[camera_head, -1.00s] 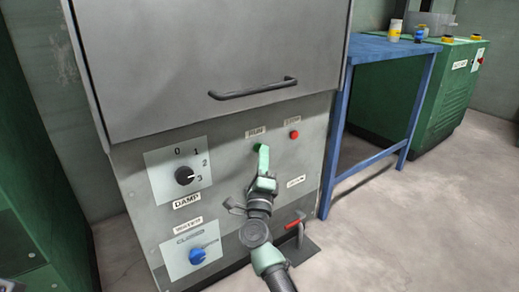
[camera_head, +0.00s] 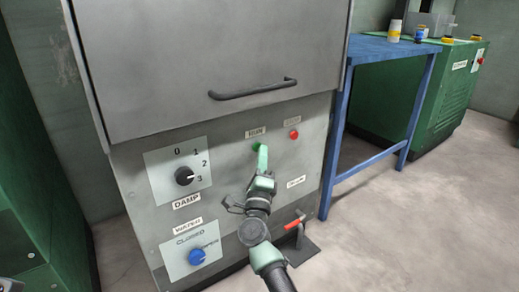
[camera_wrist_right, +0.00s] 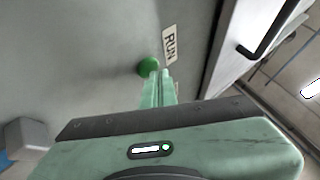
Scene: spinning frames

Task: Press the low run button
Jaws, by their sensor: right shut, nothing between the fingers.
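The green run button (camera_head: 256,147) sits on the lower grey panel under a RUN label (camera_head: 256,132). In the right wrist view the round green button (camera_wrist_right: 149,67) shows just beyond the fingertips, beside its RUN label (camera_wrist_right: 169,43). My right gripper (camera_head: 263,150) is shut and empty, its fingers pointing at the panel. In the right wrist view its fingertips (camera_wrist_right: 158,74) overlap the button's edge; I cannot tell whether they touch it. My left gripper is not in view.
A red button (camera_head: 294,134) is right of the green one. A damp dial (camera_head: 184,176) and blue water knob (camera_head: 197,257) are at the left. A black handle (camera_head: 253,89) projects above. A red-handled lever (camera_head: 295,223) stands low right. A blue table (camera_head: 385,47) is beyond.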

